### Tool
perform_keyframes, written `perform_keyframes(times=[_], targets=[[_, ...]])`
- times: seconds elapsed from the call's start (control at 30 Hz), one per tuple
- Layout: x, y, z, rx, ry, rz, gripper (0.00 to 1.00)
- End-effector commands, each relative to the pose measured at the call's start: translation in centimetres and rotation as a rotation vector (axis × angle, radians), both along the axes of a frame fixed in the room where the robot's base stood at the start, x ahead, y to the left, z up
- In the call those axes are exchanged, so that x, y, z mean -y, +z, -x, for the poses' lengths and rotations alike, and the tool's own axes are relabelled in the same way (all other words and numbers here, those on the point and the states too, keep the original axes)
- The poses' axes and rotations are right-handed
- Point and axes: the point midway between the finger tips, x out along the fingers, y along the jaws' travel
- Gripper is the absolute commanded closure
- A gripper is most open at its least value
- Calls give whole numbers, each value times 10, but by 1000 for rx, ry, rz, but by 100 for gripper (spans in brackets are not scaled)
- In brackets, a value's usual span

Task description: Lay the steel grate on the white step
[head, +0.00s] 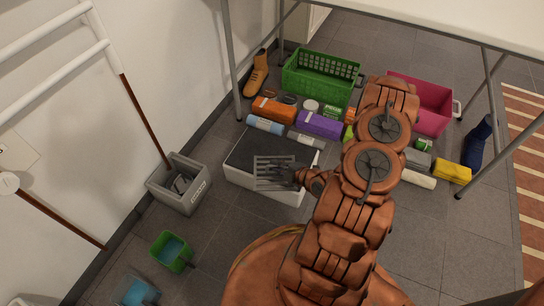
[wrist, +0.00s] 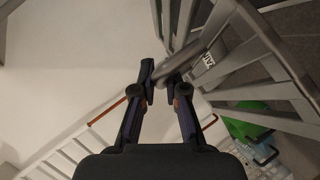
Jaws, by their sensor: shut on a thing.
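The white step (head: 240,179) is a low block with white sides and a dark top, left of the middle in the head view. The steel grate (head: 270,174) is a grey barred panel that shows in front of the step's dark top. My gripper (head: 299,176) is shut on the grate's right edge. In the wrist view my gripper (wrist: 162,86) closes on a thin grey part of the grate (wrist: 255,92), whose bars fill the upper right. I cannot tell whether the grate touches the step.
A grey bin (head: 180,184) stands left of the step by the wall. Green (head: 318,79) and pink (head: 430,104) crates, an orange shoe (head: 257,74) and several packages lie behind, below a white tabletop (head: 450,18). A small green tub (head: 171,251) sits front left.

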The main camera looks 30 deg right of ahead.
Motion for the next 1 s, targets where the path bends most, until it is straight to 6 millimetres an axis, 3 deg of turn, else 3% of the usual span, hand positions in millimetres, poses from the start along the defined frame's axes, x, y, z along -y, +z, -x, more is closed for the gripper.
perform_keyframes(times=[0.2,0.37,0.57,1.0], targets=[[-13,-18,28,1,-44,-2,100],[-14,-21,29,2,-55,0,100],[4,-25,7,5,-55,6,100],[60,-34,-64,5,-53,8,100]])
